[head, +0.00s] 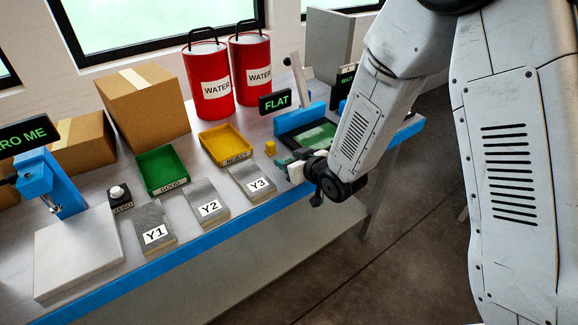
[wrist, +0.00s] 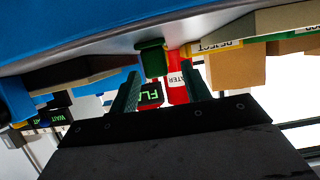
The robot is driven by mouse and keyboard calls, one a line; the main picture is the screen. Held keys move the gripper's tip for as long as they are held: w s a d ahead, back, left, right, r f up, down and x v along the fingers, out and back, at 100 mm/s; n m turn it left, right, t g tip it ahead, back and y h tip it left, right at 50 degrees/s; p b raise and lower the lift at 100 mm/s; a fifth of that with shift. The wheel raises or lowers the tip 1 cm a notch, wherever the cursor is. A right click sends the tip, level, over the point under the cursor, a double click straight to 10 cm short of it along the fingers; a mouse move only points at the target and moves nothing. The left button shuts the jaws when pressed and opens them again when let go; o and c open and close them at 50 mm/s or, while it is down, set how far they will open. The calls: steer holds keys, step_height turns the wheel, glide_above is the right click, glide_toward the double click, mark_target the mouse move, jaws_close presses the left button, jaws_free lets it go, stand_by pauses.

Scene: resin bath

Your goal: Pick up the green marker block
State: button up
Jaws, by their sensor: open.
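The green marker block (wrist: 152,61) shows in the wrist view as a small dark green block near the top middle, close to the underside of a grey surface. My gripper (wrist: 160,76) is open, its two dark green fingers apart, with the block ahead between their tips. The fingers hold nothing that I can see. In the head view my gripper (head: 289,162) is over the front edge of the bench, right of the Y3 plate (head: 251,177). I cannot make out the green block in the head view; my gripper and arm cover that part.
The blue-framed FLAT station (head: 308,118) stands right behind. A green GOOD tray (head: 161,168), plates Y1 (head: 155,235) and Y2 (head: 209,207), and red WATER cans (head: 208,88) stand left and behind.

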mark_target(288, 160)
steer(key=x, duration=0.3)
steer(key=shift+w+a+f, duration=0.1)
steer(key=shift+w+f, duration=0.1)
steer(key=shift+f, duration=0.1)
jaws_close()
steer(key=shift+r, duration=0.15)
